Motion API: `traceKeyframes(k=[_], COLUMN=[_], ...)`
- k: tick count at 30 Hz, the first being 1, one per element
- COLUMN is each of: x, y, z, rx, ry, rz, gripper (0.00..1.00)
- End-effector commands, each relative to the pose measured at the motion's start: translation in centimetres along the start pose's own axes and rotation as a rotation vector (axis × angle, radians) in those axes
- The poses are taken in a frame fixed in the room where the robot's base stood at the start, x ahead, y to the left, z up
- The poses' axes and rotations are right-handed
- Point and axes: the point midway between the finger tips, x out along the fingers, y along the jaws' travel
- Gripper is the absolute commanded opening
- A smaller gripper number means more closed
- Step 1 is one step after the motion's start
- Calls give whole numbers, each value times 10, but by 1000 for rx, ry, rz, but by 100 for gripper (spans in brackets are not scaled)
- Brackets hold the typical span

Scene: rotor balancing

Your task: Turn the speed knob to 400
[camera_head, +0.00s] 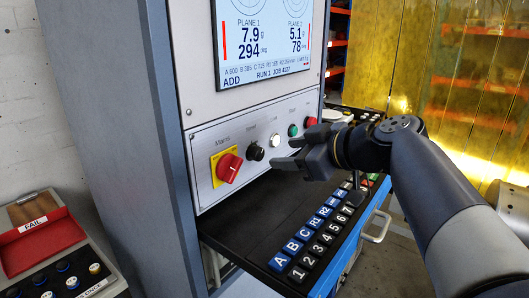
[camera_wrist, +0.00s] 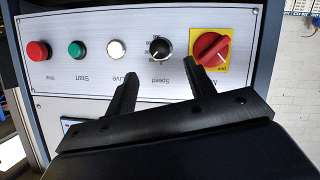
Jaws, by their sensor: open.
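The black speed knob (camera_head: 256,152) is on the grey control panel (camera_head: 224,140), between the red mains switch on its yellow plate (camera_head: 228,168) and a white lit button (camera_head: 275,140). In the wrist view, the speed knob (camera_wrist: 159,49) has the word Speed below it; the dial numbers are too small to read. My gripper (camera_head: 283,153) is open and empty in front of the panel, to the right of the knob in the head view. In the wrist view, my gripper (camera_wrist: 160,70) has its two fingertips on either side of the knob, apart from it.
The green Start button (camera_wrist: 77,49) and red Stop button (camera_wrist: 38,51) are on the same panel. A screen (camera_head: 262,40) is above. A black shelf with blue and black lettered keys (camera_head: 297,247) juts out below. A red FAIL tray (camera_head: 40,240) is at the lower left.

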Motion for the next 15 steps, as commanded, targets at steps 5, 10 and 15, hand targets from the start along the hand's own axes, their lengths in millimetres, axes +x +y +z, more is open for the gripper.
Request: traceKeyframes(k=[5, 10, 15], x=[36, 63, 78], y=[-1, 0, 0], z=[-1, -1, 0], rx=[2, 1, 1], ry=[-1, 0, 0], rz=[-7, -4, -2], gripper=[51, 51, 51])
